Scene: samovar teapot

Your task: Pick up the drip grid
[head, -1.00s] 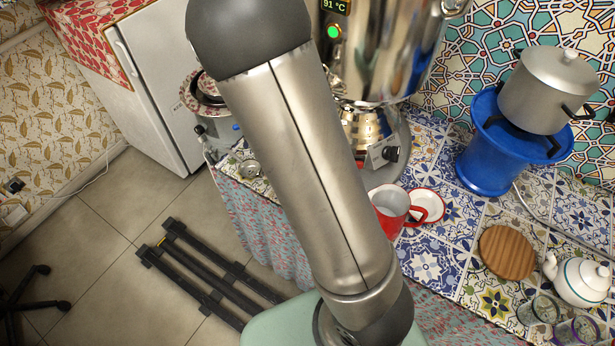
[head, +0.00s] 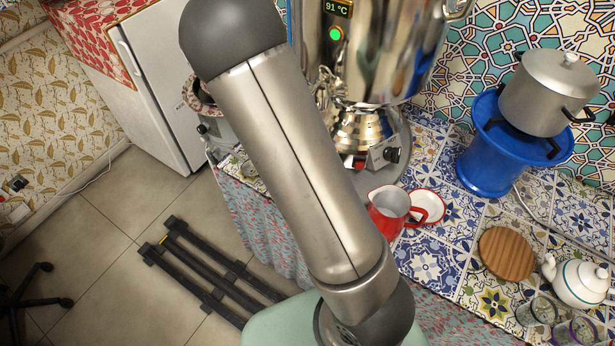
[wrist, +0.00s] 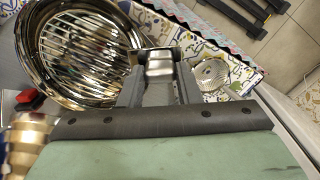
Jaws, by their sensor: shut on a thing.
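The drip grid (wrist: 85,45) is a round, shiny metal piece with parallel slats and a broad rim, at the upper left of the wrist view. My gripper (wrist: 159,66) shows in the middle of the wrist view, at the grid's right edge. Its fingers are shut on a bright metal part there, which looks like part of the grid. The wrist view does not clearly show whether the grid is clear of what lies under it. In the head view my arm hides the gripper and the grid.
A small strainer (wrist: 212,73) lies right of my gripper. The steel samovar (head: 375,50) stands close to my arm. A red jug (head: 387,212) and a red-rimmed saucer (head: 430,205) stand on the tiled counter (head: 430,262). A blue stand (head: 490,165) bears a pot (head: 545,92).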

